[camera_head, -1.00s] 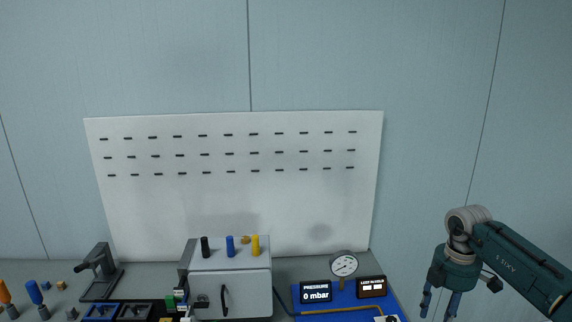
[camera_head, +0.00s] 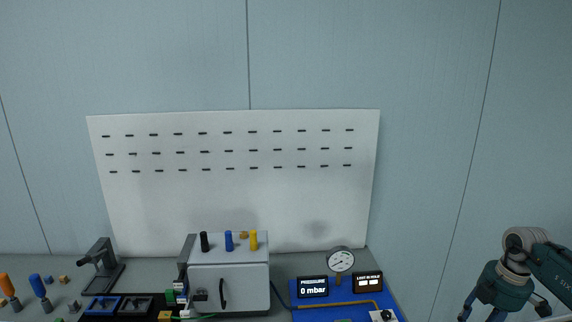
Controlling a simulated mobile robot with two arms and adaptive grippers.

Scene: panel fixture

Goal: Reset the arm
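My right arm comes in from the right edge in the head view. It is dark teal with a grey joint. My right gripper (camera_head: 481,312) hangs down at the lower right with its two blue-grey fingers apart. Nothing shows between the visible parts of the fingers; their tips lie at the bottom edge of the picture. The gripper is to the right of the blue pressure panel (camera_head: 345,299) and clear of it. My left gripper and arm are not in view.
A grey box with a door (camera_head: 228,277) stands mid-bench, with black, blue and yellow pegs on top. A gauge (camera_head: 341,260) rises from the panel. A black stand (camera_head: 104,268) and screwdrivers (camera_head: 40,290) are at left. A white slotted board (camera_head: 236,205) stands behind.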

